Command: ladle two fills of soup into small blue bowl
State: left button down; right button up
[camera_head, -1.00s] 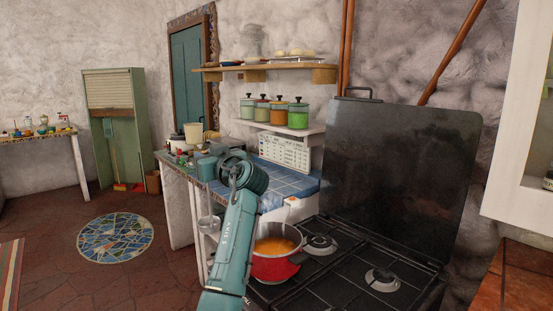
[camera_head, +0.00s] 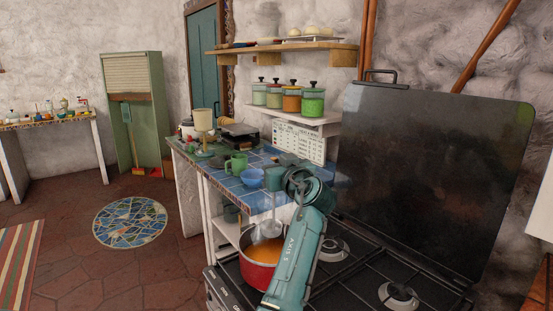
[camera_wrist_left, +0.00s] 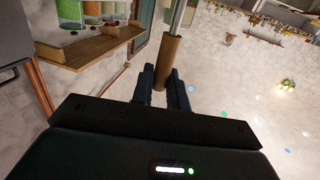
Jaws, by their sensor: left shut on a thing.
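The small blue bowl (camera_head: 250,178) stands upright on the blue-tiled counter (camera_head: 226,190). A red pot (camera_head: 256,275) of orange soup sits on the stove at the counter's near end; my left arm covers its right side. My left gripper (camera_wrist_left: 165,88) is shut on the ladle's brown handle (camera_wrist_left: 168,62) in the left wrist view. In the head view the ladle (camera_head: 270,229) hangs down with its cup over the pot. I cannot tell whether the cup touches the soup or holds any. My right gripper is not in view.
A green mug (camera_head: 236,164) stands just behind the bowl. Jars (camera_head: 290,98) stand on a small wall shelf. The raised black stove lid (camera_head: 430,180) rises at the right. Burners (camera_head: 398,294) to the right of the pot are bare.

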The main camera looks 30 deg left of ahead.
pick_arm(q)
notch_tip(320, 180, down, 3)
jog(key=shift+f+b, duration=0.15)
jog(key=shift+b, duration=0.95)
notch_tip(320, 180, down, 2)
jog(key=b, duration=0.2)
jog(key=shift+w+f+b, duration=0.1)
jog(key=shift+f+b, duration=0.15)
jog(key=shift+b, duration=0.05)
jog(key=shift+f+b, duration=2.85)
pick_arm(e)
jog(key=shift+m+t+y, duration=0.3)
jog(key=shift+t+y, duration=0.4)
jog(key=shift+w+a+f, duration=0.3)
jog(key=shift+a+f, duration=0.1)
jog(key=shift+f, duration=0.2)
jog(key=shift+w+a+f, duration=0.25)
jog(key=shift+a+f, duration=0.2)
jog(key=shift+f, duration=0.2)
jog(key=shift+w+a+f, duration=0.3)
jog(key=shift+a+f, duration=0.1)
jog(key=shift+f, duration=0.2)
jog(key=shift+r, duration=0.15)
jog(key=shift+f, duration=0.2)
